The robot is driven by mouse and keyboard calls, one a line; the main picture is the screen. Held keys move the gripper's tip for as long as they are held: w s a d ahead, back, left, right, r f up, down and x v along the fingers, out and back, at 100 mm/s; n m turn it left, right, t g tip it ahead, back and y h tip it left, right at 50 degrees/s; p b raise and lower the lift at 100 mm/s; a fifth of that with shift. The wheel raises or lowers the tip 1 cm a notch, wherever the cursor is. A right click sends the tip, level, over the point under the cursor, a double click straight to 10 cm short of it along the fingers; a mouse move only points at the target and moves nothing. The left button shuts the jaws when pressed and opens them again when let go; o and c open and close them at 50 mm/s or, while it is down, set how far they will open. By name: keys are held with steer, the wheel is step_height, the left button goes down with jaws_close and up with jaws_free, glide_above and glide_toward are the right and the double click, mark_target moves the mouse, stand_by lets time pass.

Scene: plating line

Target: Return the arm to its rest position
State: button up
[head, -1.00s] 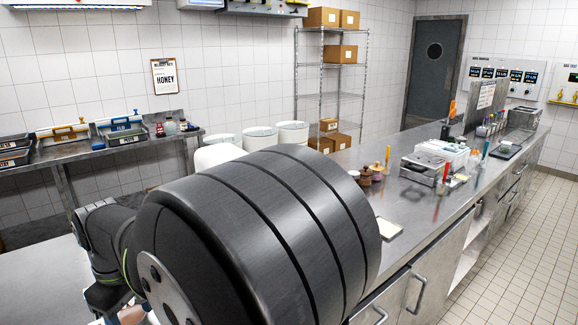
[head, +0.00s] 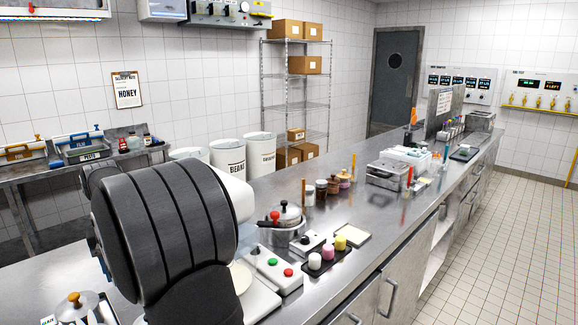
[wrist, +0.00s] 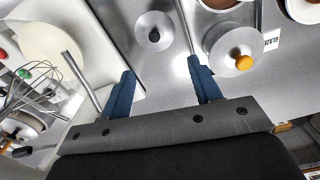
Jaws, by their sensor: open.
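My gripper (wrist: 162,92) shows in the wrist view, with two blue fingers spread apart and nothing between them. It is above the steel counter. Past the fingertips are a round metal lid with a black knob (wrist: 154,37) and a metal pot lid with an orange knob (wrist: 243,62). In the head view my dark arm covers the left-centre of the counter, and the gripper itself is hidden there.
Jars (head: 333,184) stand farther back. In the wrist view, a whisk (wrist: 36,95) lies left of the fingers.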

steer(key=s+a+f+m, duration=0.1)
steer(key=s+a+m, duration=0.3)
steer(key=a, duration=0.3)
steer(key=shift+s+a+f, duration=0.2)
steer(key=shift+s+a, duration=0.05)
steer(key=shift+s, duration=0.45)
steer(key=o, duration=0.9)
steer(key=shift+o, duration=0.2)
steer(key=s+d+r+n, duration=0.1)
steer(key=s+r+n, duration=0.25)
steer(key=s, duration=0.85)
steer(key=s+d+r+n, duration=0.15)
steer(key=s+r, duration=0.35)
steer(key=s, duration=0.7)
step_height(320, 180, down, 10)
steer(key=shift+w+a+n, duration=0.15)
steer(key=shift+a+n, duration=0.15)
steer(key=shift+a, duration=0.1)
steer(key=shift+r, duration=0.1)
